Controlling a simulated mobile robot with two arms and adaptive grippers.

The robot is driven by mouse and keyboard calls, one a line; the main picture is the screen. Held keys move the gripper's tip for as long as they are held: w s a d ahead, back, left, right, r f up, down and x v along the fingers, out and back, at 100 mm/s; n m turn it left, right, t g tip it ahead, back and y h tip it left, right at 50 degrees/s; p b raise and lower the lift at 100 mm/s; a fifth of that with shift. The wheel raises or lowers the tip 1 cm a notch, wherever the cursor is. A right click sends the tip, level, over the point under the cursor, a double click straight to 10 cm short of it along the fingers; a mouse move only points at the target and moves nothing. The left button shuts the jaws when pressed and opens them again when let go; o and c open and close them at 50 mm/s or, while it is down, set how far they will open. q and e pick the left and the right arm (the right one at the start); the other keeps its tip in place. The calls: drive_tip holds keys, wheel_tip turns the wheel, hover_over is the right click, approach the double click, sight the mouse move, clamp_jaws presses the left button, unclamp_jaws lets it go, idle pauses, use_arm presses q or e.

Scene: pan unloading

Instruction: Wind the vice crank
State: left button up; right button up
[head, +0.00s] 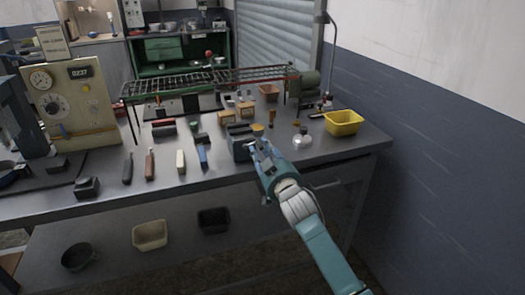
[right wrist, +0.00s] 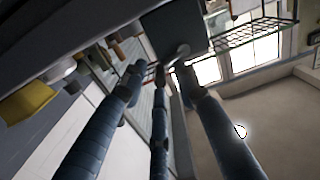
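The vice (head: 238,139) is a small grey-teal block at the front edge of the workbench in the head view. In the right wrist view, its dark body (right wrist: 174,24) shows at the top. A pale, bent metal piece that looks like the crank (right wrist: 180,53) projects from it. My right gripper (head: 260,151) is right at the vice's front. In the right wrist view, the gripper (right wrist: 160,72) has its blue-grey fingers spread, with the crank just beyond the fingertips. Whether any finger touches the crank cannot be told. My left gripper is not in view.
The workbench (head: 330,163) holds several hand tools left of the vice and a yellow bin (head: 343,122) at right. A wire rack (head: 210,80) stands behind. A gauge panel (head: 72,97) is at left. Bins sit on the lower shelf (head: 190,255).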

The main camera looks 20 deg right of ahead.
clamp_jaws()
drive_tip(key=shift+r+n+p, duration=0.15)
drive_tip(key=shift+n+p, duration=0.15)
drive_tip(key=shift+n, duration=0.2)
idle(0.4)
